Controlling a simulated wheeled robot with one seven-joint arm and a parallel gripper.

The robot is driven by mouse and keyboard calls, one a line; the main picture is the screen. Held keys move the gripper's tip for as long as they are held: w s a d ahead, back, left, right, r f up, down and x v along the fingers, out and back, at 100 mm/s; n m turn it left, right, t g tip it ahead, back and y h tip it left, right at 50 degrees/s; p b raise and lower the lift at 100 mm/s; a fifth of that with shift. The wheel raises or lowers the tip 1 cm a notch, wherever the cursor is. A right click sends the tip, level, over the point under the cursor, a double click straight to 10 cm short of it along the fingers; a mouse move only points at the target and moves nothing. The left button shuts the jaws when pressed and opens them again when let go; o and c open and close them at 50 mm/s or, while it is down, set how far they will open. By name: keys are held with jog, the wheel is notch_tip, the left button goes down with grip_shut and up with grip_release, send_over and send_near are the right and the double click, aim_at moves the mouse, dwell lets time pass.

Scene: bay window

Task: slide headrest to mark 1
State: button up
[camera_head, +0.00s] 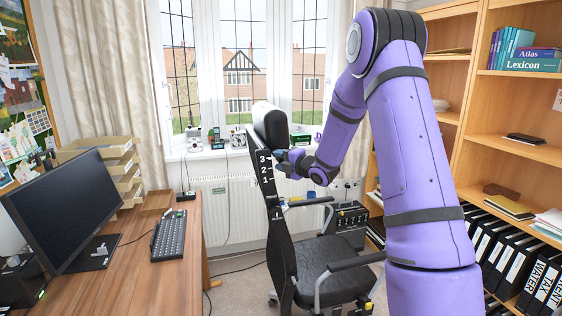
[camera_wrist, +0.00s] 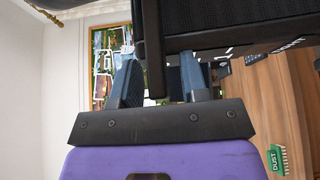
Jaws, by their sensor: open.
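The office chair (camera_head: 285,235) stands with its black back upright, side-on to the head view. White marks 3, 2 and 1 (camera_head: 265,167) run down the back's edge, 3 uppermost; the headrest is above the 3. My gripper (camera_head: 287,160) is at the right side of the back, just below the headrest. In the wrist view my gripper (camera_wrist: 160,72) is open, with a narrow dark upright part between its fingers. I cannot tell whether they touch it.
A desk (camera_head: 150,280) with a monitor (camera_head: 62,210) and keyboard (camera_head: 169,235) is at left. The chair's armrest (camera_head: 357,261) juts out below my arm. A radiator (camera_head: 228,205) and windowsill are behind. Shelves (camera_head: 510,150) with books and binders line the right.

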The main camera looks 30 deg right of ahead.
aim_at(276, 180)
grip_shut()
jog(key=f, duration=0.5)
jog(key=d+f, duration=0.1)
jog(key=f, duration=0.2)
jog(key=shift+s+f, duration=0.2)
jog(key=shift+f, duration=0.05)
jog(key=shift+c, duration=0.2)
grip_release()
jog(key=shift+f, duration=0.1)
jog(key=shift+o, duration=0.2)
jog(key=v, duration=1)
jog(key=shift+s, duration=0.35)
jog(key=shift+d, duration=0.1)
